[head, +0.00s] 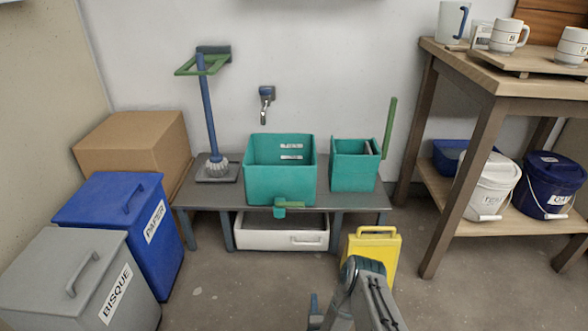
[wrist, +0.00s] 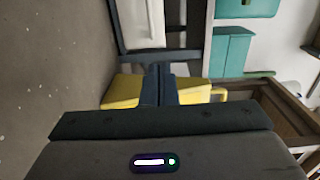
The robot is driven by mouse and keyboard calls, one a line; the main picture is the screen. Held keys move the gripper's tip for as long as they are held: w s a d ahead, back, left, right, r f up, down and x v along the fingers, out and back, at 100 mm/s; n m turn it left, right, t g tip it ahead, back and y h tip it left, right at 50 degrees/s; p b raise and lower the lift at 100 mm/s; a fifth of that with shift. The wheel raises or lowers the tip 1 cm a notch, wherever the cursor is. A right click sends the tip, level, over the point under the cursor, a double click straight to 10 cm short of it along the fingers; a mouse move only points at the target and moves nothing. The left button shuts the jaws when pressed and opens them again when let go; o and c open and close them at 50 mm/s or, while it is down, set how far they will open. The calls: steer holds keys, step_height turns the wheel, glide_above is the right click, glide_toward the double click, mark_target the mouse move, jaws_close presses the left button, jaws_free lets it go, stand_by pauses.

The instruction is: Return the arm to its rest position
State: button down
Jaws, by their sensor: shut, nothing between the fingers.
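My gripper (wrist: 158,84) shows in the wrist view with its two dark fingers together and nothing between them. My arm (head: 365,295) shows at the bottom of the head view, low over the floor in front of the yellow container (head: 373,250). In the wrist view, the yellow container (wrist: 122,90) lies behind my fingers and is partly hidden by them. I cannot tell whether they touch it.
A low grey bench (head: 352,202) bears a large teal bin (head: 265,182) and a smaller teal bin (head: 352,172). A white tub (head: 262,236) sits beneath. Blue (head: 125,225) and grey (head: 70,270) bins stand left; a wooden table (head: 487,120) stands right.

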steer(key=w+a+r+n+g+y+p, duration=0.15)
steer(key=w+r+n+p, duration=0.35)
steer(key=r, duration=0.6)
steer(key=w+d+r+n+g+y+p, duration=0.15)
steer(key=w+r+p, duration=0.25)
steer(key=w+r, duration=0.5)
step_height(320, 180, up, 29)
steer(key=s+d+n+g+h+p, duration=0.1)
steer(key=s+n+g+p, duration=0.3)
steer(key=p, duration=0.5)
steer(key=s+d+r+n+g+h+p, duration=0.1)
steer(key=s+r+n+p, duration=0.15)
steer(key=s+r, duration=0.4)
steer(key=s+d+r+n+g+p, duration=0.1)
steer(key=s+d+r+g+p, duration=0.2)
steer(key=r, duration=0.6)
steer(key=s+r+n+h+p, duration=0.1)
steer(key=s+r+p, duration=0.35)
steer(key=r, duration=0.35)
steer(key=s+d+r+n+g+p, duration=0.1)
steer(key=s+r+g+p, duration=0.1)
steer(key=s+r+p, duration=0.2)
steer(key=s+d+r+n+g+p, duration=0.1)
steer(key=s+r+p, duration=0.3)
steer(key=s+r, duration=0.6)
steer(key=s+n+g, duration=0.1)
steer(key=s, duration=0.5)
steer(key=shift+s+d+r, duration=0.15)
steer(key=shift+s+d, duration=0.15)
steer(key=shift+d, duration=0.05)
